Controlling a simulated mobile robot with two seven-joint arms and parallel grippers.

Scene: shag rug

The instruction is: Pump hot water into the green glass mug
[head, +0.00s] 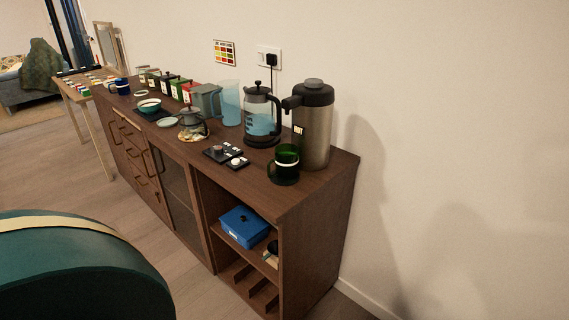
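The green glass mug (284,165) stands upright on the right end of the wooden sideboard. It is right beside the front left of a tall steel pump flask (315,135) with a black top and a label reading "HOT". The flask's black spout (291,102) points left, roughly above the mug. I cannot tell whether the mug holds any water. Neither of my grippers shows in the head view.
Jars and bowls fill the sideboard's (316,190) far end. A large dark green rounded shape (80,270) fills the lower left. A blue box (244,226) sits on the shelf below.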

